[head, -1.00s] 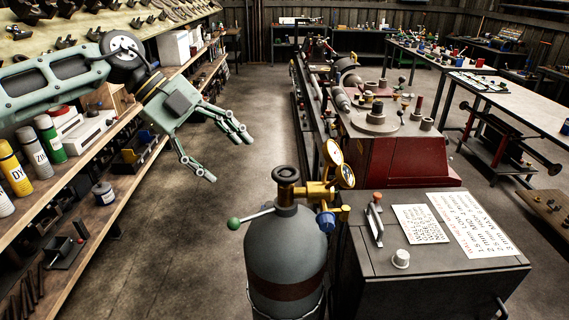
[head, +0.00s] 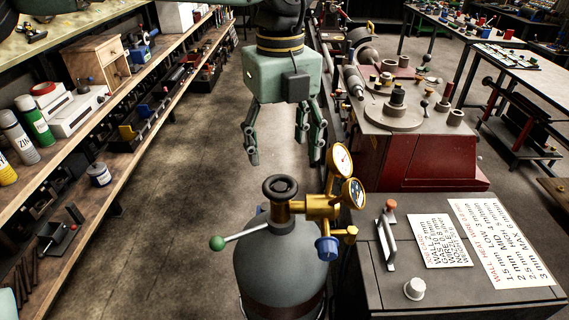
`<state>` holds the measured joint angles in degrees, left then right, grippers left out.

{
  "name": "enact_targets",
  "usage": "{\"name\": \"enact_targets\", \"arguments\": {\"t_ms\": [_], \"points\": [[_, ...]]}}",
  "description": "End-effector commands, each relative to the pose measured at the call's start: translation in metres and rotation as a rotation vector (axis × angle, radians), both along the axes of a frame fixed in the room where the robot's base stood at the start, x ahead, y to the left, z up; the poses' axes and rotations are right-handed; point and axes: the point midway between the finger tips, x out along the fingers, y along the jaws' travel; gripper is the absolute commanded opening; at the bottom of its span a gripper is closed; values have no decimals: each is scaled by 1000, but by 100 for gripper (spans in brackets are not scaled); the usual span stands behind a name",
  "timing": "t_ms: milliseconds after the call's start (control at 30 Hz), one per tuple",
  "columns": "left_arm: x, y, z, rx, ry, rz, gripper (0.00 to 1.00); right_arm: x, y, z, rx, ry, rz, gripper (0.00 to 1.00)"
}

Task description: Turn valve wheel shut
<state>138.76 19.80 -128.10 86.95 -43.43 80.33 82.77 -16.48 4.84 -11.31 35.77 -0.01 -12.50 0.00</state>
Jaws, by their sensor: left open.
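The valve wheel (head: 280,188) is a small dark round handwheel on top of the brass valve of a grey gas cylinder (head: 280,255). A brass regulator (head: 322,207) with two gauges sits to its right. A lever with a green ball (head: 217,243) sticks out to the left. My left gripper (head: 284,160) points down, open and empty, with its fingers spread. In the picture its fingertips are just above the wheel, apart from it; how far beyond it they are is hard to tell. My right gripper is not in view.
A grey cabinet (head: 376,262) with a handle, white knob and paper notes stands right of the cylinder. The red lathe (head: 425,150) is behind it. Shelves with cans (head: 38,125) line the left. The floor between is clear.

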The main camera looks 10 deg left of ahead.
Motion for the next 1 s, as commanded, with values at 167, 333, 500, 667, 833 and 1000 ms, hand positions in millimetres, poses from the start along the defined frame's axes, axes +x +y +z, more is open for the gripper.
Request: {"name": "enact_targets", "arguments": {"t_ms": [167,333,500,667,833,1000], "points": [[-2,1,-24,2,5,-1,66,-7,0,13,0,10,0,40],[-2,0,-51,1,6,-2,66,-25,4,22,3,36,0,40],[-1,0,-67,-1,3,0,66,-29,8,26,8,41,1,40],[-1,0,-72,-2,2,0,66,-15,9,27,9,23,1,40],[-1,0,-72,-3,2,0,64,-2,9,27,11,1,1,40],[-1,0,-72,-3,2,0,49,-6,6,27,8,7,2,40]]}}
